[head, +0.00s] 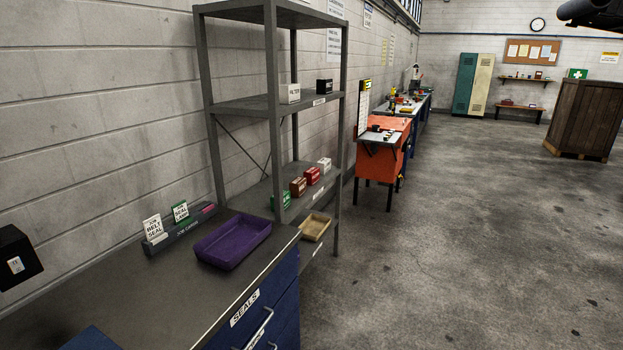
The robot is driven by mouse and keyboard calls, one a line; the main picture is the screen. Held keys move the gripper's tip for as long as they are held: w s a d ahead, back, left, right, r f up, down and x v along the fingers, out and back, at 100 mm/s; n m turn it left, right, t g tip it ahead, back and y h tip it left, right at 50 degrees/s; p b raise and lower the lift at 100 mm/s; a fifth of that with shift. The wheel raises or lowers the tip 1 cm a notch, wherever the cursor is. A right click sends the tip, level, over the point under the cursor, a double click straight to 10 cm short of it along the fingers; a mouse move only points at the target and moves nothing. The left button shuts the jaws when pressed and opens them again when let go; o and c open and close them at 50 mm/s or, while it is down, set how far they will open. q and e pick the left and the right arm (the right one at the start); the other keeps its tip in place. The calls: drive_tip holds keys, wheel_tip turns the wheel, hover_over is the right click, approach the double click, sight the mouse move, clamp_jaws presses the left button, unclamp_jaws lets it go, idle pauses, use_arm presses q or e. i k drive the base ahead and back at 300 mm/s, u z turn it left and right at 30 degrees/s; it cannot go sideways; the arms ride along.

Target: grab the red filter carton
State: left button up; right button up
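The red carton (312,176) stands on the middle shelf of the grey shelving unit (273,130), in a row of small cartons. A brown carton (298,187) stands to its left and nearer. A white carton (324,164) with a reddish lower part stands behind it to the right. A green carton (283,200) is at the near end of the row, partly behind the shelf post. The print on the red carton is too small to read. Neither of my grippers is in view.
A dark bench (150,300) with a purple tray (233,240) and a card holder (180,230) fills the near left. A tan tray (315,227) lies on the bottom shelf. An orange cart (381,160) stands beyond the shelving. The floor (460,240) to the right is clear.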

sight(313, 174)
drive_tip(key=z, duration=0.55)
drive_tip(key=k, duration=0.65)
drive_tip(key=z, duration=0.65)
drive_tip(key=i, duration=3.25)
drive_tip(key=u, duration=0.2)
drive_tip(key=i, duration=2.35)
drive_tip(key=u, duration=0.55)
drive_tip(key=i, duration=1.4)
drive_tip(key=u, duration=1.7)
drive_tip(key=i, duration=0.95)
drive_tip(key=u, duration=1.1)
